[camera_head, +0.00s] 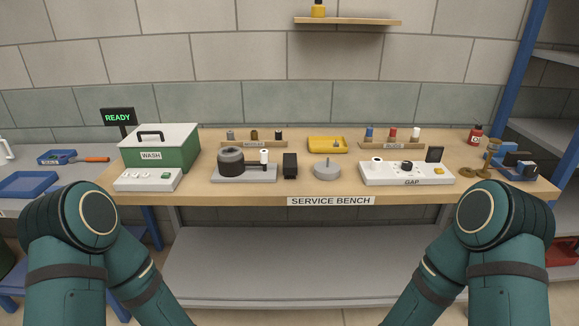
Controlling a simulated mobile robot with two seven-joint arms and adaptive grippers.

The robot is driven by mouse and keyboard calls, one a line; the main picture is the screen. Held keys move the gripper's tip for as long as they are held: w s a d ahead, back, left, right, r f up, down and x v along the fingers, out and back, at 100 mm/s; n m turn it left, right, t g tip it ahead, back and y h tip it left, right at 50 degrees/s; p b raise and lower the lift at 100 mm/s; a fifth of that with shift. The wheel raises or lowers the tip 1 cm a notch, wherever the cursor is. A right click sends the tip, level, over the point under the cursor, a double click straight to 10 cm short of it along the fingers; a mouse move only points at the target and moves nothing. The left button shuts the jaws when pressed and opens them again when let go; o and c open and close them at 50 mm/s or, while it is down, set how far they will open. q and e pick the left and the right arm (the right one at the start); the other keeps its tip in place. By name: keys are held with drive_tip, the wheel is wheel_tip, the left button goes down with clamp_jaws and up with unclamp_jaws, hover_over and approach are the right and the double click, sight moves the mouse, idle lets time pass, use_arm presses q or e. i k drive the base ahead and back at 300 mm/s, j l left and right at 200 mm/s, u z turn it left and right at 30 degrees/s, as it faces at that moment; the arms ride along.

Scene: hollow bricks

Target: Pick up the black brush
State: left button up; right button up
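I cannot clearly make out a black brush. A small upright black block (290,165) stands on the service bench (236,196), just right of the grey round fixture. A dark flat item (517,158) lies by a blue holder at the bench's right end; its exact shape is too small to tell. A dark upright piece (435,154) stands at the back right of the white GAP panel. Both my arms show at the bottom left and bottom right, in front of the bench. Neither gripper is in the picture.
A green WASH box (175,150) and a white control box (148,180) stand at the left. The grey fixture (246,174), a grey disc (327,169), the white GAP panel (407,173) and a yellow tray (327,144) occupy the bench. A brass stand (488,160) is at right.

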sight(290, 165)
drive_tip(key=i+l+u, duration=0.1)
drive_tip(key=i+l, duration=0.95)
